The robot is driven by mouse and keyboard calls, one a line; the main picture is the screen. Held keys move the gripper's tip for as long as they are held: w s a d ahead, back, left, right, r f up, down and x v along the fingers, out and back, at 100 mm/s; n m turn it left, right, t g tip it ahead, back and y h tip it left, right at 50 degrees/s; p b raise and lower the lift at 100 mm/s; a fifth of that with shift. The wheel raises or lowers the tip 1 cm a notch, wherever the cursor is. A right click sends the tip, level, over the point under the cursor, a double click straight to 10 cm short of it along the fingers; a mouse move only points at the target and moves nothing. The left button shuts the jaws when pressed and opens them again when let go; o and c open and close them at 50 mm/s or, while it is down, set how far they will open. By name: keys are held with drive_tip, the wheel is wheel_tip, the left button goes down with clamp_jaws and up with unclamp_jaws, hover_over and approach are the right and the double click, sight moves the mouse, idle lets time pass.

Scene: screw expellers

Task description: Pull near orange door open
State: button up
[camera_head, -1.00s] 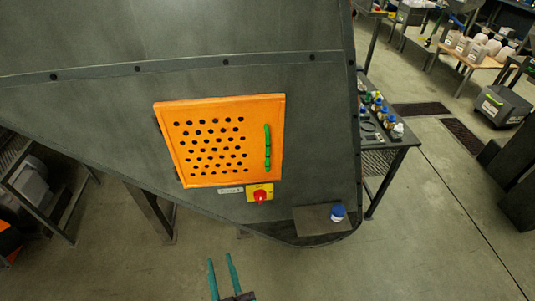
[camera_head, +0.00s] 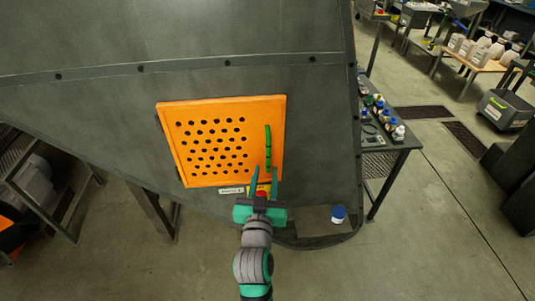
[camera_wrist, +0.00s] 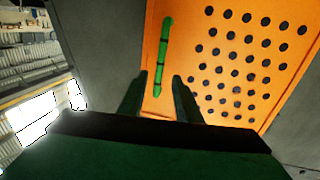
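The orange door (camera_head: 210,140) is a perforated panel set in the grey machine wall, and it looks shut. Its green upright handle (camera_head: 268,148) is on the door's right side. My gripper (camera_head: 264,176) is open just below the handle, with its fingers pointing up toward it. In the wrist view, the green handle (camera_wrist: 163,55) stands above and between the two dark fingers (camera_wrist: 157,85), against the orange door (camera_wrist: 240,65). The fingers look apart from the handle, and nothing is between them.
A red and yellow switch is mostly hidden behind my gripper. A small ledge holds a blue-capped jar (camera_head: 338,214) at the lower right. A side table (camera_head: 385,140) with bottles stands right of the machine. The floor in front looks clear.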

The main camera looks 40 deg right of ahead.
sight(267, 154)
drive_tip(key=x, duration=0.9)
drive_tip(key=shift+w+a, duration=0.15)
drive_tip(key=shift+a, duration=0.1)
drive_tip(key=shift+d, duration=0.45)
